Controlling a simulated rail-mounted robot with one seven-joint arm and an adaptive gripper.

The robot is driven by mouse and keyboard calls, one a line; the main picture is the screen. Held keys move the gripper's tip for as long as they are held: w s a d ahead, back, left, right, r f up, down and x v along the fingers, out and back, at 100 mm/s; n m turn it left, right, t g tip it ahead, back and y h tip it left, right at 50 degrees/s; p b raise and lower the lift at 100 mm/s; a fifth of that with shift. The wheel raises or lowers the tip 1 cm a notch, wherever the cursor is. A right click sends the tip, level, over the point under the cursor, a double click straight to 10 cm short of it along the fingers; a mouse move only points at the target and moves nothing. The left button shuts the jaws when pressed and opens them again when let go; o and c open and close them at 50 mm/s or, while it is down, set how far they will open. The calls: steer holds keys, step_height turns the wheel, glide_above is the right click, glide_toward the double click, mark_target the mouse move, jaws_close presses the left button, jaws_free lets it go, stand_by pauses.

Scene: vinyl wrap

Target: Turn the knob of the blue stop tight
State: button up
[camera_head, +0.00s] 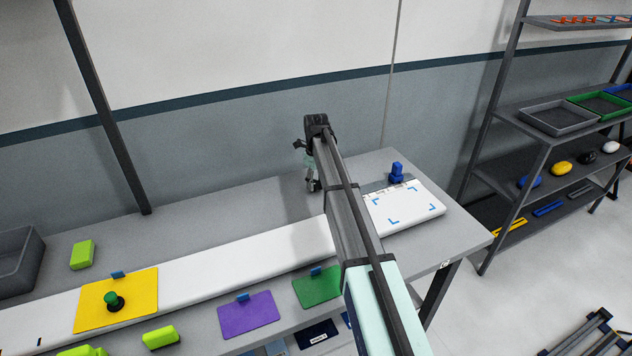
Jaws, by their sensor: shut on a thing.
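A blue stop (397,172) stands upright at the back right of the bench, on a dark strip behind a white plate (425,207) with blue corner marks. Its upper part looks like a narrower knob, small at this distance. My gripper (314,185) points down near the back of the bench, clearly left of this blue stop and apart from it in the picture. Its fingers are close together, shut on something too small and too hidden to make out. My arm crosses in front and covers part of the bench and the plate's left end.
A long white strip (225,262) runs along the bench. A yellow sheet (90,306) with a green-knobbed tool, a purple sheet (247,314) and a green sheet (312,290) lie at the front. A lime block (82,254) and grey bin (18,262) stand left; shelves (560,128) stand right.

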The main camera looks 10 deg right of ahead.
mark_target(316, 183)
steer(key=shift+s, duration=0.1)
stand_by(0.4)
steer(key=o, duration=1.2)
steer(key=shift+c, duration=0.2)
step_height(316, 183, up, 12)
